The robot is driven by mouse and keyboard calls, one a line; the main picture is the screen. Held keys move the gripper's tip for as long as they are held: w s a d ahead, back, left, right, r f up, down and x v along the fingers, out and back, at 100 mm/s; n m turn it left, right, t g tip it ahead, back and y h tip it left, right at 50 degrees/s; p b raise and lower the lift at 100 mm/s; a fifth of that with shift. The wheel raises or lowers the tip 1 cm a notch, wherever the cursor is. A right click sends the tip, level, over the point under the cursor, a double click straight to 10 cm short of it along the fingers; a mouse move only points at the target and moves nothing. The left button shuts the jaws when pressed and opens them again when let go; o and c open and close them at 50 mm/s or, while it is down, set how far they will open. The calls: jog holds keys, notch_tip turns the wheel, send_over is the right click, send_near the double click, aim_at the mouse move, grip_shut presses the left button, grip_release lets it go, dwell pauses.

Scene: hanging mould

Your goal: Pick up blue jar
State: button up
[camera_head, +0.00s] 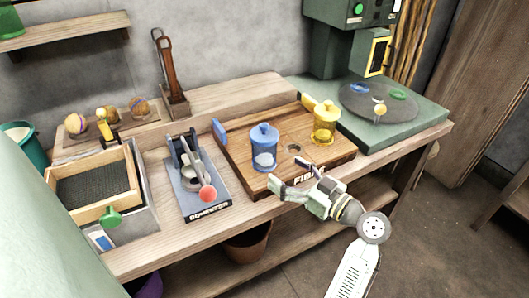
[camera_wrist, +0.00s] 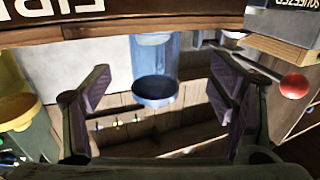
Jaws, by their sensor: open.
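The blue jar (camera_head: 264,150) stands upright on the wooden board, with a blue lid and a pale, clear-looking body. In the wrist view, which is upside down, the blue jar (camera_wrist: 156,62) shows near the middle, in the gap between the two fingers. My gripper (camera_head: 285,178) is open and empty, just in front and to the right of the jar in the head view. Its spread fingers also show in the wrist view (camera_wrist: 163,88). Neither finger appears to touch the jar; the exact distance is hard to tell.
A yellow jar (camera_head: 325,124) stands on the wooden board (camera_head: 232,148), right of a round hole (camera_head: 293,149). A press with a red ball knob (camera_head: 207,193) is to the left. A framed screen (camera_head: 92,185) is farther left. A green machine (camera_head: 405,115) stands at right.

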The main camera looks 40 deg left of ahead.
aim_at(273, 159)
jog(key=a+p, duration=0.1)
jog(key=a, duration=0.2)
jog(key=shift+w+a+r, duration=0.1)
jog(key=shift+w+a, duration=0.05)
jog(key=shift+a, duration=0.25)
jog(key=a+p, duration=0.1)
jog(key=a, duration=0.2)
jog(key=w+a+p, duration=0.1)
jog(key=shift+a+r+p, duration=0.2)
jog(key=shift+a+p, duration=0.1)
jog(key=shift+a, duration=0.1)
jog(key=shift+a+f, duration=0.1)
jog(key=shift+a, duration=0.25)
jog(key=c, duration=1.5)
jog(key=shift+c, duration=0.4)
